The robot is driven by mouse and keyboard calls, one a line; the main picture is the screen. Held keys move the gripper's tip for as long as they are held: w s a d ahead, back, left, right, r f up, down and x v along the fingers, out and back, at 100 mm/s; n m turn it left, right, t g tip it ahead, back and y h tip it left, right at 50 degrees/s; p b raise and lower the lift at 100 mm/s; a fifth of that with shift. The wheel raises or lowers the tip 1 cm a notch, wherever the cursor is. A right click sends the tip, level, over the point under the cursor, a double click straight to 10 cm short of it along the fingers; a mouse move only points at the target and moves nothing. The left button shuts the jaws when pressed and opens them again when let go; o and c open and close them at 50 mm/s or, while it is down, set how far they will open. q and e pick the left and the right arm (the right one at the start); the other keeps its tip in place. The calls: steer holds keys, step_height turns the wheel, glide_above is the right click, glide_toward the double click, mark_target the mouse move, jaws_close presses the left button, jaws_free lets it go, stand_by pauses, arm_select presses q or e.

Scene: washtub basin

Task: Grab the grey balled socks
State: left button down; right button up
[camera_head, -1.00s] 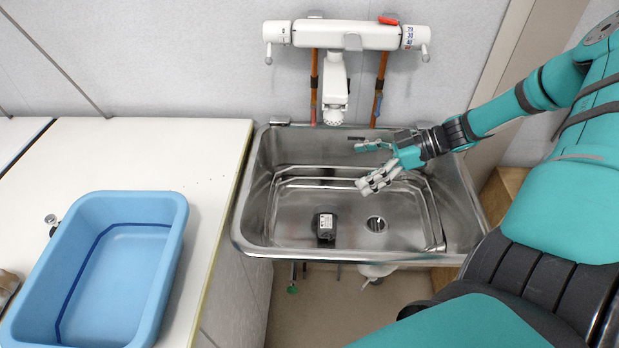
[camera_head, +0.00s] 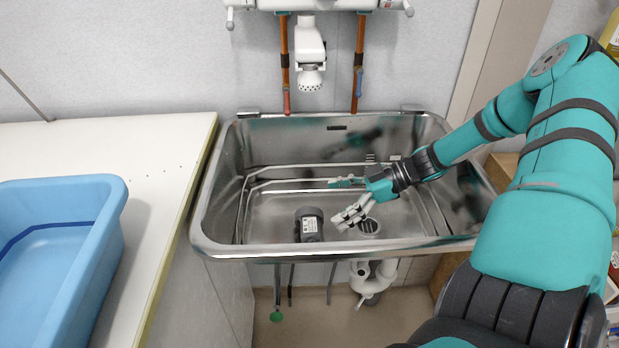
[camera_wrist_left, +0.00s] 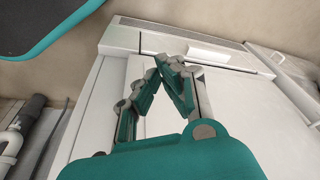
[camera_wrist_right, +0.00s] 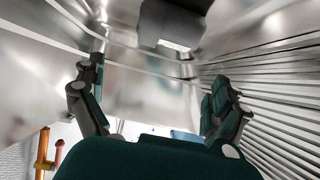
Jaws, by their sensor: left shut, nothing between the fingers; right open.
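The grey balled socks (camera_head: 309,226) are a dark grey bundle with a pale label, on the floor of the metal basin, left of the drain. In the right wrist view a dark grey bundle (camera_wrist_right: 172,24) with a white label shows at the top, beyond the fingertips. My right gripper (camera_head: 336,202) is open and empty inside the basin, up and to the right of the socks, apart from them. Its spread fingers also show in the right wrist view (camera_wrist_right: 157,74). My left gripper (camera_wrist_left: 172,65) is outside the head view; its fingertips meet with nothing between them.
The basin (camera_head: 215,222) has raised walls and a front rim around the right gripper. A faucet (camera_head: 310,55) hangs above its back edge. A blue tub (camera_head: 112,215) stands on the white counter (camera_head: 165,165) at left. The left wrist view shows a white cabinet (camera_wrist_left: 110,85).

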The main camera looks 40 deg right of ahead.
mark_target(316, 220)
steer(key=f, duration=0.1)
steer(key=a+f+b, duration=0.1)
steer(key=w+f+b, duration=0.1)
steer(key=shift+a+f, duration=0.2)
steer(key=shift+w+a, duration=0.1)
steer(key=shift+w+a+f+b, duration=0.15)
steer(key=shift+a+f+b, duration=0.05)
steer(key=shift+f+b, duration=0.15)
steer(key=b+x, duration=0.2)
steer(key=x, duration=0.1)
steer(key=shift+w+a+f, duration=0.1)
steer(key=shift+a+f, duration=0.05)
steer(key=shift+a, duration=0.1)
steer(key=shift+w+a+f, duration=0.15)
steer(key=shift+w+a, duration=0.2)
arm_select(q)
step_height(316, 220, up, 7)
steer(key=t, duration=0.1)
steer(key=shift+s+f, duration=0.2)
